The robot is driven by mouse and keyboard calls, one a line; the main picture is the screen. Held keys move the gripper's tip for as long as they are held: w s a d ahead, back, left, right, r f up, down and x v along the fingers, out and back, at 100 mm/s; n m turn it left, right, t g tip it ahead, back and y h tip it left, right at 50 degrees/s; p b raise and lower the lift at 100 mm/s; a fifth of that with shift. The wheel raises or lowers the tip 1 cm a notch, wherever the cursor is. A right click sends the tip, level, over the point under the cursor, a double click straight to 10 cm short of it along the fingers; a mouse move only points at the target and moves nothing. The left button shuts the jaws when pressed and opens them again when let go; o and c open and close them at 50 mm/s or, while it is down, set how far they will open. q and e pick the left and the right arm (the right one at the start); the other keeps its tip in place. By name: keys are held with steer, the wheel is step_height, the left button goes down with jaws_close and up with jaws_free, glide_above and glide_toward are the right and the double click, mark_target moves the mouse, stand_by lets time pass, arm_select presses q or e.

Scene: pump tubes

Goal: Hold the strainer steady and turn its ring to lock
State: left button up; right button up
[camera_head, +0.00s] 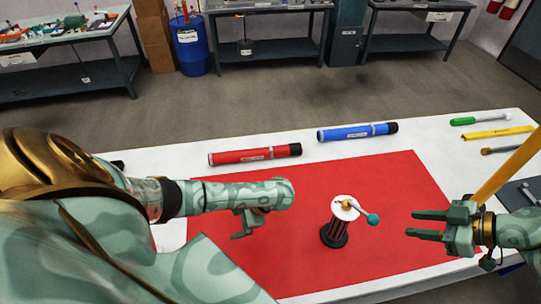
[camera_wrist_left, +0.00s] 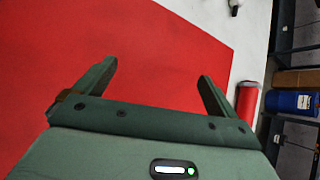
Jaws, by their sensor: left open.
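The strainer (camera_head: 335,234) stands upright on the red mat (camera_head: 290,277), with a dark base, a striped body and a white ring (camera_head: 345,207) on top. A lever with a teal ball (camera_head: 373,219) sticks out from the ring to the right. My left gripper (camera_head: 243,230) is to the left of the strainer, apart from it and partly hidden by its own arm. In the left wrist view its jaws (camera_wrist_left: 158,75) are open and empty over bare red mat; the strainer is not in that view. My right gripper (camera_head: 417,225) is open and empty, right of the teal ball, fingers pointing left.
A red tube (camera_head: 254,155) and a blue tube (camera_head: 357,132) lie along the white table's far side. A green-handled tool (camera_head: 480,119), a yellow bar (camera_head: 498,132) and another tool (camera_head: 501,150) lie at the back right. The mat around the strainer is clear.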

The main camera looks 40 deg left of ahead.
arm_select(q)
steer(key=w+d+r+n+t+h, duration=0.3)
steer(key=w+d+r+n+h, duration=0.15)
steer(key=w+d+r, duration=0.65)
step_height(320, 180, up, 12)
steer(key=n+t+h, duration=0.2)
steer(key=n+h, duration=0.1)
steer(key=n, duration=0.3)
glide_above(345, 210)
steer(key=w, duration=0.1)
steer(key=shift+y, duration=0.25)
step_height(345, 210, down, 16)
steer(key=shift+w+a, duration=0.15)
